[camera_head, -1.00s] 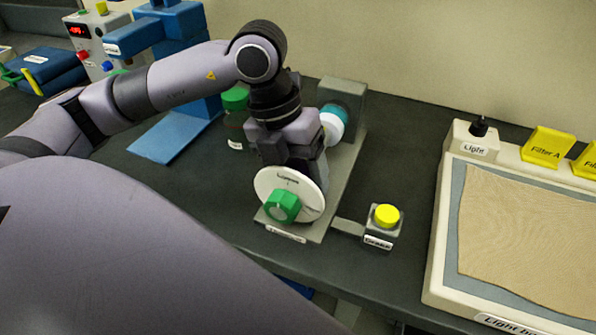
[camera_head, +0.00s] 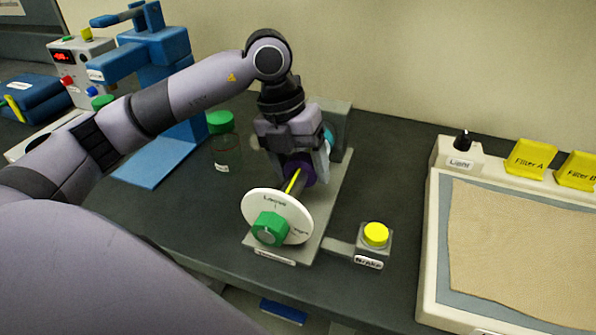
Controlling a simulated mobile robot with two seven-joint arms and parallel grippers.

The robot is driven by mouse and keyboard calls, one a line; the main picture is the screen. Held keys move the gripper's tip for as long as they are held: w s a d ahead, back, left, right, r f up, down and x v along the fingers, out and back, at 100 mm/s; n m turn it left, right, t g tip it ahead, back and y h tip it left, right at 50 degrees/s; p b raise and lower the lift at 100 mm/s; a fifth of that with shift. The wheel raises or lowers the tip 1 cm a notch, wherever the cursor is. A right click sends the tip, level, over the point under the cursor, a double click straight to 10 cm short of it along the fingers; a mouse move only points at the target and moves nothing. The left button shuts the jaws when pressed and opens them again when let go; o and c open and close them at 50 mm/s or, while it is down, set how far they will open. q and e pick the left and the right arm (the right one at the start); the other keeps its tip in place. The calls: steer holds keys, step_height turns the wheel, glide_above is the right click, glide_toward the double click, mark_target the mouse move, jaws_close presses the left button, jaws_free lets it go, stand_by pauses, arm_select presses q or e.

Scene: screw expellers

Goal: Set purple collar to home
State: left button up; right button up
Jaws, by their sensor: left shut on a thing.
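The purple collar (camera_head: 298,172) sits on the shaft of the grey-based device (camera_head: 325,205), behind the white dial (camera_head: 260,208) with its green knob (camera_head: 270,229). A yellow stripe (camera_head: 293,182) shows on the shaft in front of the collar. My left gripper (camera_head: 293,150) comes down from above and is shut on the collar. Its fingers hide part of the collar, and the collar's markings cannot be read. A teal part (camera_head: 328,137) shows behind the gripper. My right gripper is not in view.
A yellow-topped brake button (camera_head: 375,234) stands right of the device. A green-capped jar (camera_head: 222,140) and a blue press (camera_head: 150,60) stand at the left. A light box (camera_head: 432,225) fills the right. Bare bench lies between.

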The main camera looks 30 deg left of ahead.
mark_target(298, 156)
arm_select(q)
steer(key=o, duration=1.4)
steer(key=shift+o, duration=0.2)
steer(key=shift+r, duration=0.15)
steer(key=shift+v, duration=3.5)
